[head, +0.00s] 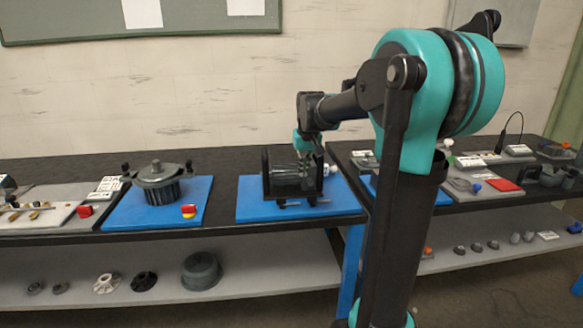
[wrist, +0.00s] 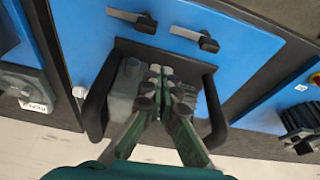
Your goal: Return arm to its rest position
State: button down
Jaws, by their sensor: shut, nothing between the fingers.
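My gripper (head: 308,166) is at the end of my outstretched arm, at the dark chain drive unit (head: 283,184) on the middle blue board (head: 253,208). In the wrist view my gripper (wrist: 163,82) has its two green fingers brought together with nothing held. The fingertips appear over the inside of the unit's black frame (wrist: 214,108), between its two side handles. I cannot tell whether they touch it. Part of the unit's inside is hidden behind the fingers.
A grey round unit (head: 160,185) stands on the left blue board. A lower shelf (head: 250,273) carries loose parts.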

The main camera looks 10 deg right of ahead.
jog(key=s+d+f, duration=0.1)
jog(key=s+f, duration=0.9)
jog(key=s, duration=0.4)
jog(key=s+d+f, duration=0.2)
jog(key=s+f, duration=0.8)
jog(key=s, duration=0.4)
jog(key=shift+s+m+t, duration=0.2)
jog(key=shift+m+t, duration=0.2)
jog(key=shift+r, duration=0.1)
